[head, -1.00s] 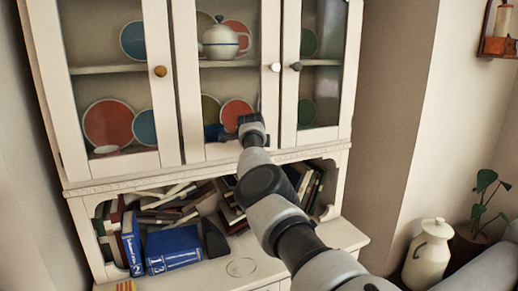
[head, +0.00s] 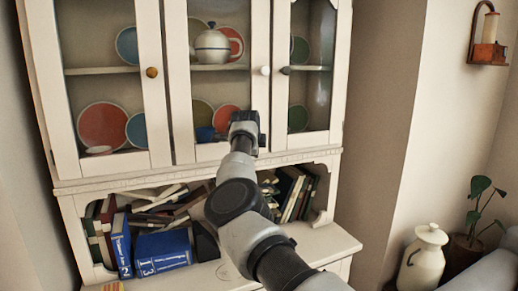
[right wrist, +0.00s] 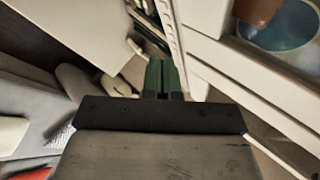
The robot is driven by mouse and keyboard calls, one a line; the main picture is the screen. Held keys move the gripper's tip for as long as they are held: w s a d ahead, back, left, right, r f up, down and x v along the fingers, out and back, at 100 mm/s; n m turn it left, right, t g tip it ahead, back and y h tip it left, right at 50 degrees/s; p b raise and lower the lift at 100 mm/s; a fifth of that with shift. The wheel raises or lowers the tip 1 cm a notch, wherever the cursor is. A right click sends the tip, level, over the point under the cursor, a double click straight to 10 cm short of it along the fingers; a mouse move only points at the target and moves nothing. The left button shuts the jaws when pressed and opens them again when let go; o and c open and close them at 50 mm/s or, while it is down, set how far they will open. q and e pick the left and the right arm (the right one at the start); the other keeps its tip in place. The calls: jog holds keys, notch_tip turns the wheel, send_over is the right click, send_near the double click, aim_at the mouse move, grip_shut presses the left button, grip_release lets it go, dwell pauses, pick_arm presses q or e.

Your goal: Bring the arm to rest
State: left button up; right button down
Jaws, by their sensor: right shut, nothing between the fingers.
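My right arm reaches in from the bottom of the head view toward the white cabinet (head: 200,168). My right gripper (head: 244,118) is at the arm's far end, seen in front of the lower part of the middle glass door. The fingers also show in the right wrist view (right wrist: 163,76), close together with nothing visible between them. Whether the gripper touches the cabinet cannot be told. My left gripper is not in view.
The cabinet holds plates and a white teapot (head: 212,46). Books, including blue volumes (head: 162,251), fill the open shelf below. A white can (head: 423,258) and a plant (head: 480,205) stand at right. A candle sconce (head: 488,45) hangs on the wall.

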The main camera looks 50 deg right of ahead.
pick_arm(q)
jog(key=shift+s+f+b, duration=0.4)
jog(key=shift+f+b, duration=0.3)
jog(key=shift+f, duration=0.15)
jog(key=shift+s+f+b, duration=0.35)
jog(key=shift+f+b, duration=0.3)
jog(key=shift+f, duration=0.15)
pick_arm(e)
jog(key=s+a+r, duration=0.2)
jog(key=s+r, duration=0.2)
jog(key=s, duration=0.1)
jog(key=shift+r, duration=0.35)
